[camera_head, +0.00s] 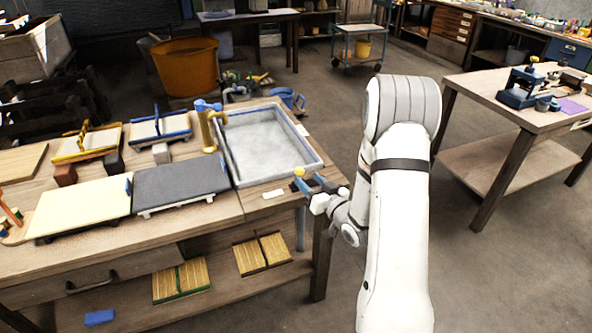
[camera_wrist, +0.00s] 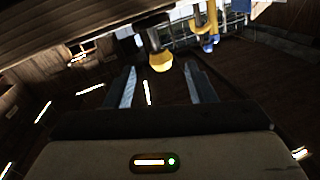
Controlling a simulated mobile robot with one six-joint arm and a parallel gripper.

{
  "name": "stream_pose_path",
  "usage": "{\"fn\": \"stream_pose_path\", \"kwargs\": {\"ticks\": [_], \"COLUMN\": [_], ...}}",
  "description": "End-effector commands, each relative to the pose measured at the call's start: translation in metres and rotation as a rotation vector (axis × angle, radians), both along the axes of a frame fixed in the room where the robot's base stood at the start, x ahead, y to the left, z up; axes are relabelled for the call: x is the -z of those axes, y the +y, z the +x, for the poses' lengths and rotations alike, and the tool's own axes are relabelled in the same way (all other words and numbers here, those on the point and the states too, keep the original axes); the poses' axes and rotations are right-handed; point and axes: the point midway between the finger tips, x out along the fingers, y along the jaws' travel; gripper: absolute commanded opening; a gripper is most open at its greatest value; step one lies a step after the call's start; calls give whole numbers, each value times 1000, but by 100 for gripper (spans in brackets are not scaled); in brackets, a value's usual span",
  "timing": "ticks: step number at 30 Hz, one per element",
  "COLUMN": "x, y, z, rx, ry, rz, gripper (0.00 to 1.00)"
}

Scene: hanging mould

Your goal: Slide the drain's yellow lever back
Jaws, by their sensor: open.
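The drain's yellow lever shows as a small yellow knob (camera_head: 299,171) at the near right corner of the sink (camera_head: 234,168). In the wrist view its rounded yellow end (camera_wrist: 161,62) sits on a dark stem. My gripper (camera_head: 308,187) is at the bench's right end, close beside the knob. In the wrist view my gripper (camera_wrist: 160,72) is open, and the yellow end appears between and just beyond its two fingertips. I cannot tell whether either finger touches it. The drain body is mostly hidden.
The bench (camera_head: 219,216) carries a brass tap (camera_head: 207,130) with a blue handle, a dark grey slab (camera_head: 180,182) and a cream slab (camera_head: 80,207). A small white bar (camera_head: 273,194) lies near the knob. A second table (camera_head: 500,90) stands right; floor between is clear.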

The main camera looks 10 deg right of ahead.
Motion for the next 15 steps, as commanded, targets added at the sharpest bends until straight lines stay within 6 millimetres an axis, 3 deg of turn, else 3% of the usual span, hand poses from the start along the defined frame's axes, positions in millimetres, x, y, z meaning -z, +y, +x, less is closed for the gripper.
{"fn": "stream_pose_path", "kwargs": {"ticks": [15], "x": [-1], "y": [25], "z": [65], "rx": [-2], "ry": [-4], "rz": [0], "gripper": [50]}}
